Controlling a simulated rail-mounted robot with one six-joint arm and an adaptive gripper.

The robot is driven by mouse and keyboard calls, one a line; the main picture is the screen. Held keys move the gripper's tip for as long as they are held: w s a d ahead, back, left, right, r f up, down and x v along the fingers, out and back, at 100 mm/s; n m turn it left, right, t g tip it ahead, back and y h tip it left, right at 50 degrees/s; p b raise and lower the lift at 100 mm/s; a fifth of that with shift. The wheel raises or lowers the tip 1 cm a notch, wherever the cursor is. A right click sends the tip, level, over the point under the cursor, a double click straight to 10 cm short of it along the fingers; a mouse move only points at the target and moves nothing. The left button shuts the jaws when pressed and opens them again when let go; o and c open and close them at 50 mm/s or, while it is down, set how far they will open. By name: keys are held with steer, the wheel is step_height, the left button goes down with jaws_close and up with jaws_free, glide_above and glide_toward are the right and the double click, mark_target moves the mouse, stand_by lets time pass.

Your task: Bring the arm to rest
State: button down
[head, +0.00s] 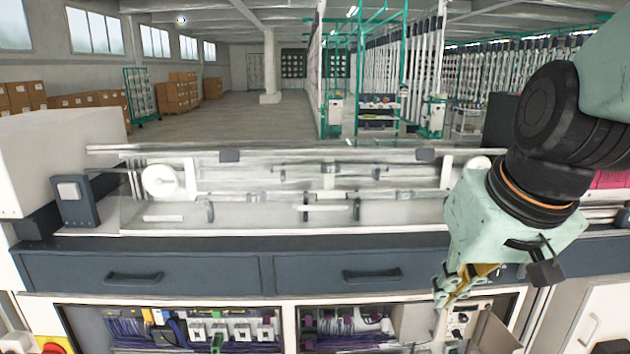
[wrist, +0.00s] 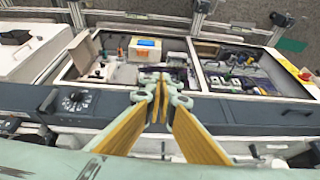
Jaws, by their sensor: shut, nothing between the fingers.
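My arm comes in from the right edge of the head view, and its wrist hangs in front of the machine's right side. My gripper (head: 445,292) points down and to the left, close to the machine's front by the open lower bays. In the wrist view my gripper (wrist: 160,88) shows its yellow-sided fingers drawn together at the tips, with nothing between them. In that view the fingertips lie over the edge of an open bay; whether they touch anything there cannot be told.
A dark blue drawer front (head: 140,275) runs across the machine. Below it, open bays hold wiring (head: 210,328). A pale cabinet (head: 60,150) stands at the left. Cardboard boxes (head: 178,95) and green creel frames (head: 395,60) stand behind. The grey aisle floor (head: 225,118) is clear.

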steer(key=s+r+g, duration=0.1)
steer(key=s+r, duration=0.2)
steer(key=s, duration=1.4)
steer(key=shift+s+h, duration=0.3)
